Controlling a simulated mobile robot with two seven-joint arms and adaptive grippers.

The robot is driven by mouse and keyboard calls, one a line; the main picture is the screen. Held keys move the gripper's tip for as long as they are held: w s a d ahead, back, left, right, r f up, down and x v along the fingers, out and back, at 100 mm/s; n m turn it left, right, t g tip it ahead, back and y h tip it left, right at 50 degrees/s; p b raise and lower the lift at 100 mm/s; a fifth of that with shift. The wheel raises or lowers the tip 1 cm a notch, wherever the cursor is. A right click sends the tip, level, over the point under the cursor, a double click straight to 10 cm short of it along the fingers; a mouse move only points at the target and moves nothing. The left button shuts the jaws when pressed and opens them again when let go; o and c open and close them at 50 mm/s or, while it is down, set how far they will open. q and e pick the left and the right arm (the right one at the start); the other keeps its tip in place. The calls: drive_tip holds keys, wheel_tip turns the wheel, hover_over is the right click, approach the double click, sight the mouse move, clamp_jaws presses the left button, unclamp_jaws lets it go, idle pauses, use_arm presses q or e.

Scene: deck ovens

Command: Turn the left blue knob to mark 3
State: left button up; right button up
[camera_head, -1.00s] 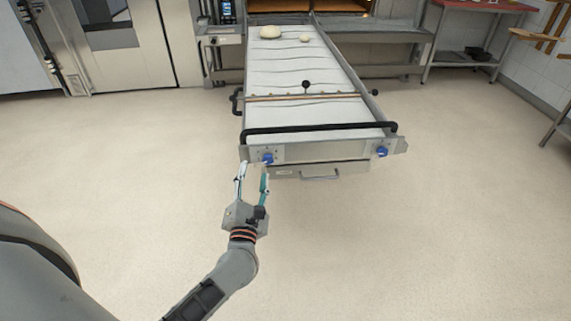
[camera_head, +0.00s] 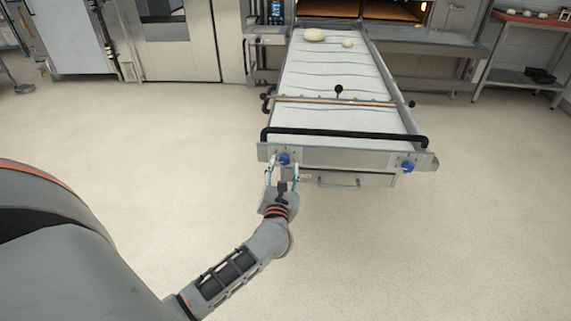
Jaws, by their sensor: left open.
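The left blue knob (camera_head: 284,158) is on the left of the front panel of the loader (camera_head: 345,157), under the black bar. My left gripper (camera_head: 282,168) is open just in front of this knob, one finger toward its left and one toward its right. I cannot tell whether the fingers touch the knob. The marks around the knob are too small to read. A second blue knob (camera_head: 407,166) is at the right end of the panel. My right gripper is not in view.
A black bar (camera_head: 345,139) runs across the loader's front above the panel. A drawer handle (camera_head: 338,183) is below the panel. Dough pieces (camera_head: 314,35) lie at the loader's far end. The floor (camera_head: 420,260) around the loader is clear.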

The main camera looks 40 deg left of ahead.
sight(285, 159)
use_arm(q)
drive_tip(key=shift+x, duration=0.95)
drive_tip(key=shift+w+a, duration=0.1)
drive_tip(key=shift+w, duration=0.1)
drive_tip(key=c, duration=1.1)
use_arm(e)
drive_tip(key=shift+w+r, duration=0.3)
use_arm(q)
drive_tip(key=shift+r+m, duration=0.1)
drive_tip(key=shift+m, duration=0.2)
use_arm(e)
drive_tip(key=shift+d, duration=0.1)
